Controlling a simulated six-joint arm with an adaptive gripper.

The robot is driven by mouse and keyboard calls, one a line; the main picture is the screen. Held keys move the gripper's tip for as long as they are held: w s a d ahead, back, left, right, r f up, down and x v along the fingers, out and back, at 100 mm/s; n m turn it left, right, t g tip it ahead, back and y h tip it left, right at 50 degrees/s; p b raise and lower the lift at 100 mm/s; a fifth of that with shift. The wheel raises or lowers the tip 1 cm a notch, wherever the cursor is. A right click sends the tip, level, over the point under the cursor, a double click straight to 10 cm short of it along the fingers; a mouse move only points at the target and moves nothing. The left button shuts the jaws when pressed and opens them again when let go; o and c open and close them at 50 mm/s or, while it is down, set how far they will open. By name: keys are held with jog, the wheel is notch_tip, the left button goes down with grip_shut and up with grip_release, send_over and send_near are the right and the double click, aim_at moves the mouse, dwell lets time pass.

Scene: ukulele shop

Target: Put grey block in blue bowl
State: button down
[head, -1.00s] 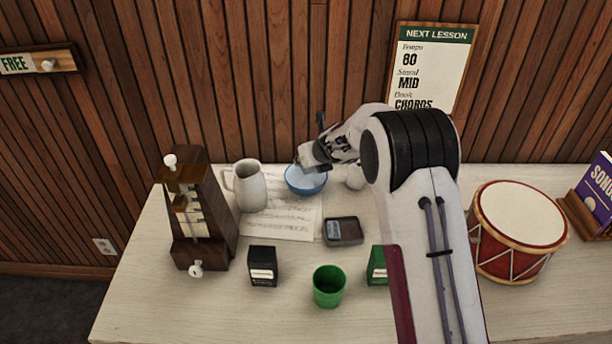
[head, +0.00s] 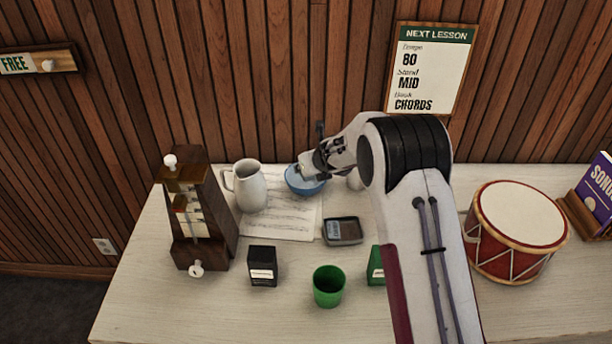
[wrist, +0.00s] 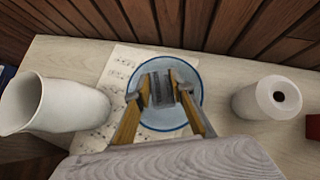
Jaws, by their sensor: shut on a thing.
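The blue bowl (head: 299,187) stands at the back of the table on the sheet of music, and in the wrist view its rim (wrist: 199,103) surrounds my fingertips. My gripper (head: 308,172) is over the bowl. In the wrist view my gripper (wrist: 163,90) is shut on the grey block (wrist: 162,91), which sits between the fingertips above or inside the bowl. I cannot tell whether the block touches the bowl's bottom. In the head view the gripper hides the block.
A white jug (head: 251,188) stands left of the bowl, and a white roll (wrist: 268,101) stands to its right. A metronome (head: 196,220), a grey dish (head: 343,240), a green cup (head: 328,290) and a drum (head: 516,240) stand farther off. The wall is close behind.

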jog(key=shift+f, duration=0.1)
jog(key=shift+f, duration=1.65)
jog(key=shift+f, duration=0.3)
jog(key=c, duration=1.7)
grip_release()
jog(key=shift+r, duration=0.15)
jog(key=shift+s+d+r, duration=0.1)
jog(key=shift+r, duration=0.25)
jog(key=shift+v, duration=5.75)
